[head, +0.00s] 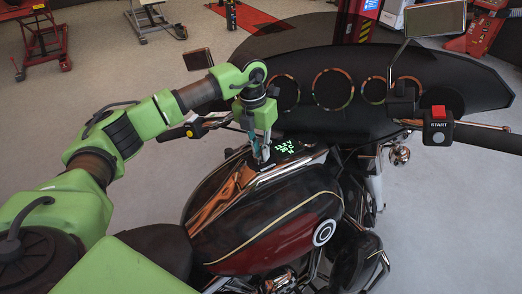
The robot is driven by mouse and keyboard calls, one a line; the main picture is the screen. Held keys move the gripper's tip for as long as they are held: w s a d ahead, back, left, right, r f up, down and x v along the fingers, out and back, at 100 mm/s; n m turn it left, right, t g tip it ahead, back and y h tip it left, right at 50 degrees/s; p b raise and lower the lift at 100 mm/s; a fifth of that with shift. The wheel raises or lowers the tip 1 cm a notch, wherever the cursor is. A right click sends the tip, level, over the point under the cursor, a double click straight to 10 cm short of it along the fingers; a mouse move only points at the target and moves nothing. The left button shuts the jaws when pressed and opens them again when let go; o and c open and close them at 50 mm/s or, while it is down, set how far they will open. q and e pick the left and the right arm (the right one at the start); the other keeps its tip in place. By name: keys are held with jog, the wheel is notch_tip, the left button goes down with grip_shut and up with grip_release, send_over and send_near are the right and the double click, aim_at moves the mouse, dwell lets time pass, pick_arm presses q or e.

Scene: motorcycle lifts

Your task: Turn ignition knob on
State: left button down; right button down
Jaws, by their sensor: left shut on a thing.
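A black and dark red motorcycle (270,215) stands in front of me, with its fairing and round gauges (333,88) at the far side. My left gripper (262,157) points down at the console on top of the tank, just left of a small display with green lettering (291,146). Its fingers are shut on the ignition knob, which they mostly hide. The knob's turned position cannot be made out. My right gripper is not in view.
A switch box marked START (438,130) with a red switch sits on the right handlebar. Mirrors (435,20) rise at both sides. The seat (152,247) is near me. Red lifts (42,40) stand on the open grey floor behind.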

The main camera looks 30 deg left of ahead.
pick_arm(q)
jog(key=c, duration=2)
grip_release()
jog(key=shift+c, duration=0.2)
notch_tip(320, 180, up, 12)
jog(key=a, duration=0.1)
jog(key=shift+s, duration=0.35)
jog(key=shift+f, duration=0.1)
